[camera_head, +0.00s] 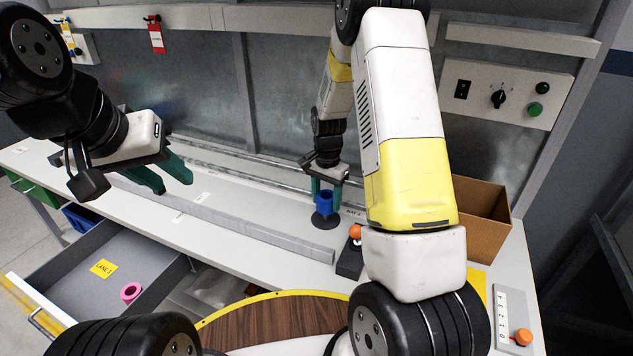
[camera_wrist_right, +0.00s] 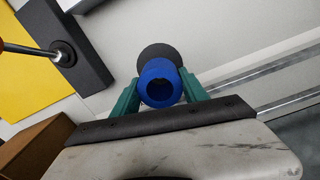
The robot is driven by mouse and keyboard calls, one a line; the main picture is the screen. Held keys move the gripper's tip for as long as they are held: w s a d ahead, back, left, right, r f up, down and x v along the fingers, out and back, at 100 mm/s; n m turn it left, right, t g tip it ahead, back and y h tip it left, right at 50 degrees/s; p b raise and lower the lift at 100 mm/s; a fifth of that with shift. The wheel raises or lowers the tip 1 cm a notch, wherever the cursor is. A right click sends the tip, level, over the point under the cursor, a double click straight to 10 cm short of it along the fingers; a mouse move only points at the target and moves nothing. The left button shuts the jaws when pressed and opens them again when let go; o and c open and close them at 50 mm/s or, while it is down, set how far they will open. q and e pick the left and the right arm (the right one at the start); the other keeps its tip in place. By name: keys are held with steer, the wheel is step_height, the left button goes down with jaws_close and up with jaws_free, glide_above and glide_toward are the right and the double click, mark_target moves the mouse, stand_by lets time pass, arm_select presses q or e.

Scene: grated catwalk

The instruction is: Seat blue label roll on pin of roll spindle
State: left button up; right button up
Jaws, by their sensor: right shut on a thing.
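The blue label roll (camera_head: 324,204) is held upright by my right gripper (camera_head: 326,190), whose green fingers are shut on its sides. The roll is directly above or on the round dark base of the roll spindle (camera_head: 326,221) on the bench. In the right wrist view the blue roll (camera_wrist_right: 158,88) sits between the fingers (camera_wrist_right: 160,92), with the dark spindle base (camera_wrist_right: 160,53) partly behind it. The pin is hidden, and I cannot tell whether it is inside the roll's bore. My left gripper (camera_head: 174,184) is open and empty above the bench at left.
An open drawer (camera_head: 75,258) at lower left holds a pink roll (camera_head: 131,292) and a yellow label. A black block with an orange knob (camera_head: 350,255) stands right of the spindle. A cardboard box (camera_head: 487,220) is further right. A long grey rail (camera_head: 240,227) crosses the bench.

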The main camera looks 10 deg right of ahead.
steer(key=shift+f, duration=1.8)
steer(key=o, duration=1.5)
steer(key=shift+o, duration=0.4)
steer(key=o, duration=0.3)
steer(key=shift+r, duration=4)
